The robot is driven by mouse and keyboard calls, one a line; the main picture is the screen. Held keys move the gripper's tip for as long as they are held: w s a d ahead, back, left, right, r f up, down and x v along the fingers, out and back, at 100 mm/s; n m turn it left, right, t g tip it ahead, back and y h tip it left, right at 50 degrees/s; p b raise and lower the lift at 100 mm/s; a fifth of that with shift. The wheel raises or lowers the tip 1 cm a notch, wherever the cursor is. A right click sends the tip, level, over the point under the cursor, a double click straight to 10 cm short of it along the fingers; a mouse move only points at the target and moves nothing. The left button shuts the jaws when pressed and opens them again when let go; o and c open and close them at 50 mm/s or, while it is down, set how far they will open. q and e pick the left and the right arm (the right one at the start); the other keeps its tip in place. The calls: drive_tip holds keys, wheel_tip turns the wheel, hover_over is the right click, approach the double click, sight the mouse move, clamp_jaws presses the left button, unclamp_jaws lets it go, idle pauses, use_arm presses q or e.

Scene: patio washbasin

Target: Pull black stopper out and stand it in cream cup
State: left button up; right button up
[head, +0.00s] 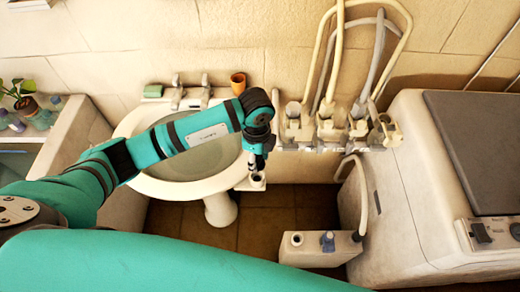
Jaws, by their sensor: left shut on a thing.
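My left gripper (257,162) points down at the right side of the washbasin. It is shut on a small dark piece (258,166), which I take to be the black stopper; the fingers hide most of it. Just below is a small cream cup (257,183) with a dark round opening, at the basin's right edge. The gripper is over this cup, but I cannot tell whether the stopper's lower end is inside it or above it. My right gripper is out of view.
The washbasin (150,188) has two taps, a green soap block (153,91) and an orange cup (238,82) along its back. Hoses hang from a wall holder (325,130) at right. A cream box (320,255) and a large cream machine (415,190) stand at right.

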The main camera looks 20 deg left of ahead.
use_arm(q)
drive_tip(key=shift+s+d, duration=0.15)
drive_tip(key=shift+f, duration=0.15)
drive_tip(key=shift+a+f+b, duration=0.2)
drive_tip(key=shift+f+b, duration=0.3)
drive_tip(key=shift+f, duration=0.05)
drive_tip(key=shift+a+f+b, duration=0.15)
drive_tip(key=shift+f+b, duration=0.35)
drive_tip(key=shift+f, duration=0.05)
drive_tip(key=shift+d+f+b, duration=0.2)
drive_tip(key=shift+f+b, duration=0.85)
drive_tip(key=shift+f, duration=0.2)
drive_tip(key=shift+f+b, duration=0.3)
drive_tip(key=shift+f, duration=0.15)
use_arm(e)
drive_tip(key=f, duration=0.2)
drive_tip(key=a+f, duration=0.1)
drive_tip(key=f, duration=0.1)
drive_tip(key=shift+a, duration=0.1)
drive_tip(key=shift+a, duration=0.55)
